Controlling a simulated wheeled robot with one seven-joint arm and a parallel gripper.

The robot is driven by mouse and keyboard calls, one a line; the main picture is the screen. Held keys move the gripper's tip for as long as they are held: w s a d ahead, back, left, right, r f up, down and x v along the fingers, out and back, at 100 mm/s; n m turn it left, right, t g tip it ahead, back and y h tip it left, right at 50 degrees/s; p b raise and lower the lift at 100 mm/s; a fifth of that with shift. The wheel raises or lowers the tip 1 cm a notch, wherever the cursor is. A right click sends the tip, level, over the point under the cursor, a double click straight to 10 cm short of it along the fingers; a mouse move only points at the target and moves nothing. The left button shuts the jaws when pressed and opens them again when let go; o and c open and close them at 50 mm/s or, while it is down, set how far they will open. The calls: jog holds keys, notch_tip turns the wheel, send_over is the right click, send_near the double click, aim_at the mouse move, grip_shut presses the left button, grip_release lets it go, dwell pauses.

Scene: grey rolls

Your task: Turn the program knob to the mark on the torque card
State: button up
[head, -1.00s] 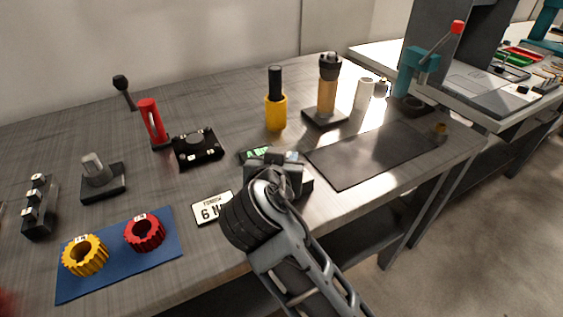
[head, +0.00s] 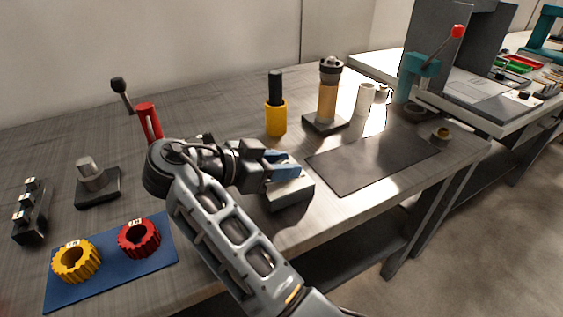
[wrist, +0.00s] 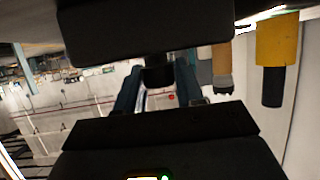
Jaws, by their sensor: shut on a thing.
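My gripper (head: 284,164) lies level over a grey-black block (head: 289,194) on the bench, its blue fingers pointing right. The fingers are closed around a small dark part (wrist: 158,73), seen between them in the wrist view. It appears to be the program knob, but the fingers hide most of it in the head view. Its pointer and scale cannot be read. The torque card is hidden behind my arm.
A yellow cup (head: 276,118) with a black handle and a brown post tool (head: 327,96) stand behind. A dark mat (head: 365,160) lies to the right. A blue mat (head: 110,274) with yellow and red rings lies at front left.

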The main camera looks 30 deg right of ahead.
jog(key=shift+f+m+g, duration=0.15)
jog(key=shift+m+g, duration=0.35)
jog(key=shift+g, duration=0.1)
jog(key=o, duration=1)
jog(key=shift+c, duration=0.2)
jog(key=shift+p+v, duration=0.5)
jog(key=shift+v, duration=3.35)
